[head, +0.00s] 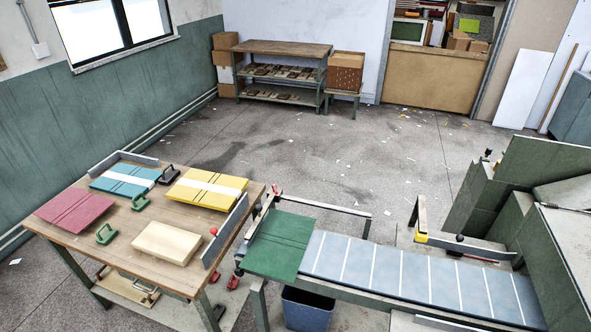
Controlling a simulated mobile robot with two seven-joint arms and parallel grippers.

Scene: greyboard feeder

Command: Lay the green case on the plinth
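The green case (279,245) is a flat dark-green panel with crease lines. It lies across the left end of the blue-grey feeder belt (400,270), and its front edge seems to reach over the belt's near side. The plinth appears to be the pale wooden block (167,243) at the front right of the wooden table (75,240); its top is bare. Neither of my grippers shows in the head view.
A red case (74,210), a blue case (124,180) and a yellow case (207,188) lie on the table. Green handled tools (105,235) stand among them. A grey rail (225,232) edges the table's right side. A blue bin (307,309) stands below the belt.

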